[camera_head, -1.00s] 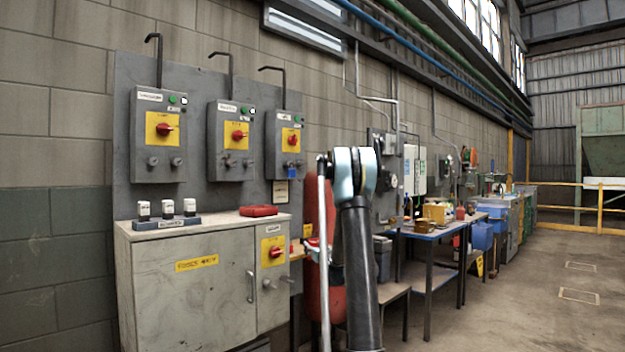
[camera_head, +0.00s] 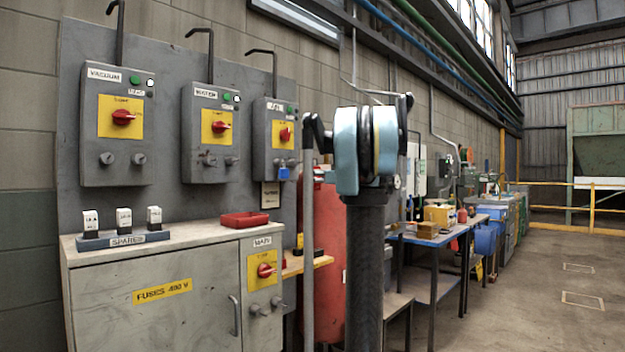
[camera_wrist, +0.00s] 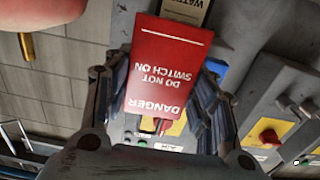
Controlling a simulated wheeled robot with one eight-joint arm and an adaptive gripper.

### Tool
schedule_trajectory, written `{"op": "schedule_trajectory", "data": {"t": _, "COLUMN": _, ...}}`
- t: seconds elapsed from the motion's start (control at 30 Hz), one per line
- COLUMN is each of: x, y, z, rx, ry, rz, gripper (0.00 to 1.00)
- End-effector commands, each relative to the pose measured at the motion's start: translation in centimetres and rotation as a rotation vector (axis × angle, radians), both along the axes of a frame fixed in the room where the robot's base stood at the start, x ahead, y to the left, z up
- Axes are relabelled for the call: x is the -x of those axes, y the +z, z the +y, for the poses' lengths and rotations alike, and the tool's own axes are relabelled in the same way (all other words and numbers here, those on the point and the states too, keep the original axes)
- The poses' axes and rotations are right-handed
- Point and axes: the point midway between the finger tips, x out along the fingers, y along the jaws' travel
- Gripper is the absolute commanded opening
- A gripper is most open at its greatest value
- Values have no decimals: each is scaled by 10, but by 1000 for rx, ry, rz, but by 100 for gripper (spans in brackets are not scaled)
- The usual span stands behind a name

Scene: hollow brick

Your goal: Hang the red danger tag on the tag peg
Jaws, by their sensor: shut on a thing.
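The red danger tag (camera_wrist: 168,65) is gripped between the fingers of my gripper (camera_wrist: 168,100) in the wrist view. Its lettering reads upside down there. A grey switch box with a yellow panel (camera_wrist: 150,122) lies behind the tag. A beige tag (camera_wrist: 185,12) shows just beyond the red tag; in the head view a beige tag (camera_head: 270,196) hangs below the third box, near a blue padlock (camera_head: 284,174). I cannot tell which peg is the tag peg. Short pegs (camera_head: 107,158) stick out of the switch boxes.
The grey cabinet (camera_head: 200,285) stands below the boxes. On its top are a red tray (camera_head: 245,219) and a spares rack (camera_head: 126,239). A red cylinder (camera_head: 328,250) stands to its right, partly behind my arm. A blue-edged table (camera_head: 440,237) is farther right.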

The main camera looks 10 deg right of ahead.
Motion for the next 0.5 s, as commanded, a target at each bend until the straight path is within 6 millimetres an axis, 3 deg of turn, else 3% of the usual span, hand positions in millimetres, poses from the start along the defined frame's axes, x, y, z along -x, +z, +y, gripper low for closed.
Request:
{"op": "schedule_trajectory", "data": {"t": 0.17, "x": 6, "y": 9, "z": 4, "rx": -1, "ry": 15, "rz": -1, "gripper": 35}}
{"op": "schedule_trajectory", "data": {"t": 0.5, "x": -5, "y": 7, "z": 12, "rx": -1, "ry": 14, "rz": -1, "gripper": 35}}
